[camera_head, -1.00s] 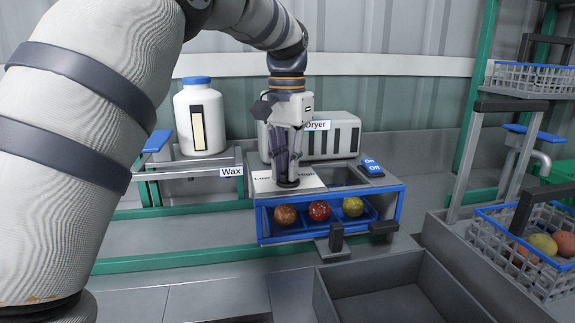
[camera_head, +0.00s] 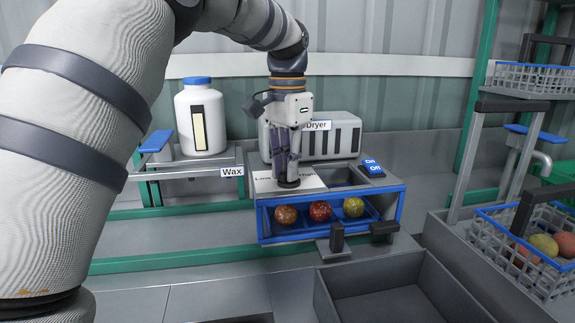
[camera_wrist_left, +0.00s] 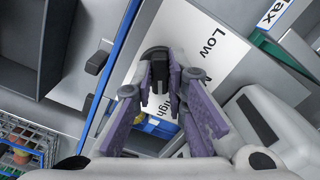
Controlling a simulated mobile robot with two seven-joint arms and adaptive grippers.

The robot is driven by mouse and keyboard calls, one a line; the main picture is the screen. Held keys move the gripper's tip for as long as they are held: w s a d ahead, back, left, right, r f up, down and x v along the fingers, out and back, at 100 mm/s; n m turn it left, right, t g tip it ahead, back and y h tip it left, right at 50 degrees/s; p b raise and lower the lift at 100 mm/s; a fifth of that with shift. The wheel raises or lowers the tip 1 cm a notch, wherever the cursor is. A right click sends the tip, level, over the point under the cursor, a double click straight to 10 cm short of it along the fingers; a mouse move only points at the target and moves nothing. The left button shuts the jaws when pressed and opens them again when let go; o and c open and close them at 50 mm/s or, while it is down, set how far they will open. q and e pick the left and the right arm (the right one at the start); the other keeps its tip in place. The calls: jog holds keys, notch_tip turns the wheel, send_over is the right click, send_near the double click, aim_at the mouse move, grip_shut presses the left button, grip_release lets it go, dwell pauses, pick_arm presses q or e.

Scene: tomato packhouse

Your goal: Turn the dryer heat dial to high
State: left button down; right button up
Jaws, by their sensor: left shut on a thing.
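The dryer (camera_head: 345,136) is a grey slatted unit at the back, behind a white label plate (camera_head: 262,184). The black heat dial (camera_head: 289,185) sits on this plate and also shows in the left wrist view (camera_wrist_left: 154,54). My left gripper (camera_head: 287,176) points down at the dial, its purple fingers shut on it; they also show from above in the wrist view (camera_wrist_left: 160,84). In the wrist view, "Low" is readable and "High" is partly hidden by a finger. I cannot tell which way the dial points. My right gripper is not in view.
A blue On/Off switch (camera_head: 371,168) is right of the plate. Several tomatoes lie in the blue tray (camera_head: 262,222) below. A white wax jar (camera_head: 201,118) stands left. A grey bin (camera_head: 333,302) is in front, a wire basket (camera_head: 496,254) at right.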

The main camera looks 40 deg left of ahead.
pick_arm(q)
jog(key=c, duration=1.6)
grip_release()
notch_tip(320, 180, up, 12)
